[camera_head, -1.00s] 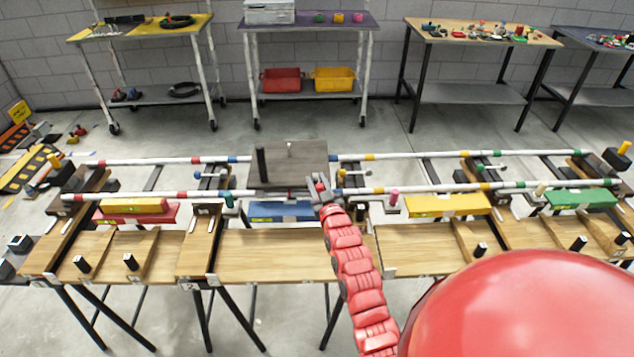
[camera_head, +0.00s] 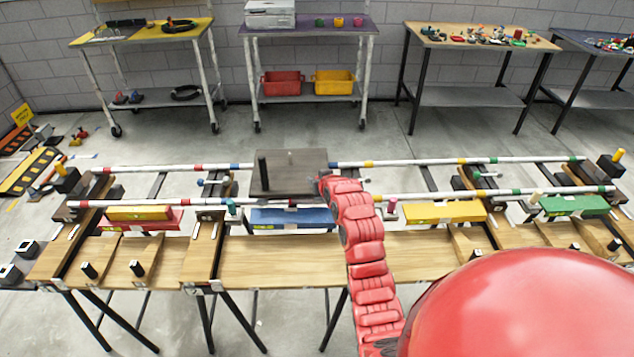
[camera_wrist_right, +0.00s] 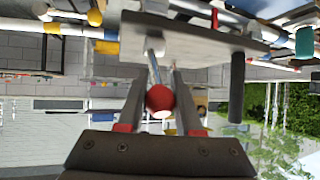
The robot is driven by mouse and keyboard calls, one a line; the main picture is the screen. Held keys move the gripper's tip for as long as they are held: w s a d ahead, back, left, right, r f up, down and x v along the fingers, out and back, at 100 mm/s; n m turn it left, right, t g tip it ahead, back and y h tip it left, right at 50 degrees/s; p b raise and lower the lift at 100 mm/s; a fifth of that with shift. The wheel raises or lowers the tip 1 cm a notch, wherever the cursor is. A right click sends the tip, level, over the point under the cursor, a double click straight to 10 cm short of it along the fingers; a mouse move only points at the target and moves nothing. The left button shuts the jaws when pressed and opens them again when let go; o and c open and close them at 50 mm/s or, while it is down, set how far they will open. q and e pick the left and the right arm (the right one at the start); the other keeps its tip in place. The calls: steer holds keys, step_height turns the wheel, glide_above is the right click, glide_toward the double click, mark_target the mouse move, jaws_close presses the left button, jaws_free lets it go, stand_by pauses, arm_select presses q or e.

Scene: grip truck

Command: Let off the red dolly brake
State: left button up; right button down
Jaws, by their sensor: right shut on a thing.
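The grey dolly (camera_head: 300,172) sits on the two white rails, with a black upright post at its left side. In the right wrist view, the dolly's edge (camera_wrist_right: 200,42) shows above my fingers. The red brake knob (camera_wrist_right: 159,98), on a thin metal stem, is between the fingers of my right gripper (camera_wrist_right: 160,82). The gripper is shut on it. In the head view, my right gripper (camera_head: 324,186) is at the dolly's right edge, mostly hidden by my red arm, and the knob is hidden there. My left gripper is not in view.
The white rails (camera_head: 450,162) with coloured bands run across the trestle. A wooden bench top (camera_head: 280,258) lies in front. Blue (camera_head: 290,218), yellow (camera_head: 440,212) and green (camera_head: 575,205) blocks are near the front rail. Bare floor lies behind, before several tables.

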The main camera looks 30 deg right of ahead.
steer(key=shift+w+d+r+g+y+b, duration=0.15)
steer(key=shift+w+d+r+g+y, duration=0.15)
steer(key=shift+g, duration=0.3)
steer(key=shift+w+d+r+g+y+b, duration=0.2)
steer(key=shift+w+g+y, duration=0.15)
steer(key=shift+g, duration=0.25)
steer(key=shift+w+d+f+m+g+y+b, duration=0.15)
steer(key=shift+w+m+g+y+b, duration=0.3)
steer(key=shift+g, duration=0.35)
steer(key=shift+w+d+g+y+b, duration=0.35)
steer(key=shift+w+g+y+b, duration=0.2)
steer(key=shift+g+b, duration=0.55)
steer(key=c, duration=0.6)
jaws_free()
